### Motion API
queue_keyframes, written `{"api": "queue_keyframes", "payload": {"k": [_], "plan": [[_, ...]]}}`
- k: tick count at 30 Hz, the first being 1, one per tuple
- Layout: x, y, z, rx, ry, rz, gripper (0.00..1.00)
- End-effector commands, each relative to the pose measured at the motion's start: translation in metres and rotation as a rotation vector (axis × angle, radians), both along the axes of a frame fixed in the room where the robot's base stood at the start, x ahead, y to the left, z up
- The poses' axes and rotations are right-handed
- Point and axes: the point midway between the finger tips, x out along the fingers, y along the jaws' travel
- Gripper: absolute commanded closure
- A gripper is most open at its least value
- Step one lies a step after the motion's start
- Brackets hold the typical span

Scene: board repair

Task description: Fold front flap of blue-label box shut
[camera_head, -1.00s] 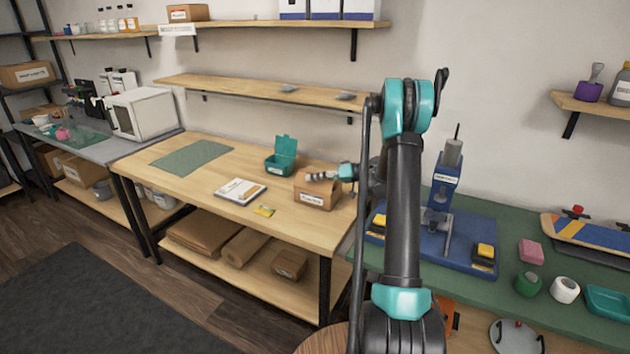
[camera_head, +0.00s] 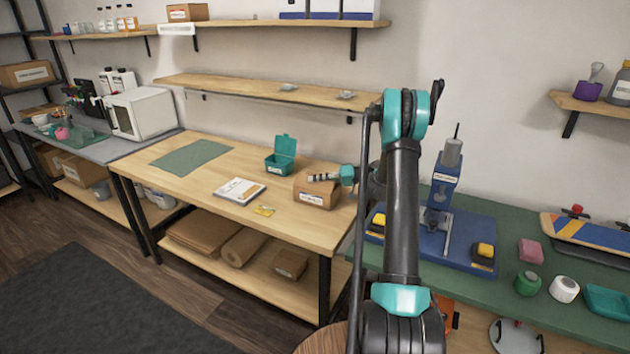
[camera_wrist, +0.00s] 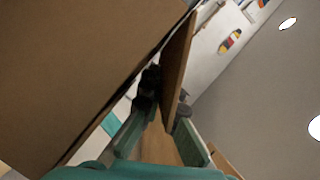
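The cardboard box (camera_head: 316,192) stands closed-looking on the right end of the wooden workbench, with a small label on its front; I cannot make out the label's colour well. My gripper (camera_head: 322,177) is at the top of the box, pointing left. In the wrist view, the box's brown cardboard (camera_wrist: 75,65) fills the upper left. A narrow brown panel, seemingly a flap (camera_wrist: 179,68), stands out at an angle by the fingertips. My gripper's fingers (camera_wrist: 166,98) are apart, with brown board visible between them. I cannot tell whether they touch the flap.
An open teal bin (camera_head: 281,163) stands left of the box. A white booklet (camera_head: 240,190) and a yellow packet (camera_head: 264,211) lie on the wooden bench (camera_head: 210,182). A blue press (camera_head: 443,200) stands to the right on a green-topped bench. A shelf (camera_head: 265,90) hangs above.

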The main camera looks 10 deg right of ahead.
Motion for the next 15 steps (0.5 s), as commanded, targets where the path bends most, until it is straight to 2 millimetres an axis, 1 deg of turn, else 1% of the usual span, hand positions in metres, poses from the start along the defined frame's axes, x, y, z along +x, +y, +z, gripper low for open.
{"api": "queue_keyframes", "payload": {"k": [8, 9, 13, 15], "plan": [[-0.0002, -0.0003, -0.0005, 0.002, 0.006, 0.000, 1.00], [-0.0002, -0.0003, -0.0005, 0.002, 0.006, 0.000, 0.95], [-0.0002, -0.0002, -0.0004, 0.002, 0.006, -0.001, 0.78], [-0.0002, -0.0002, -0.0004, 0.002, 0.006, -0.001, 0.77]]}}
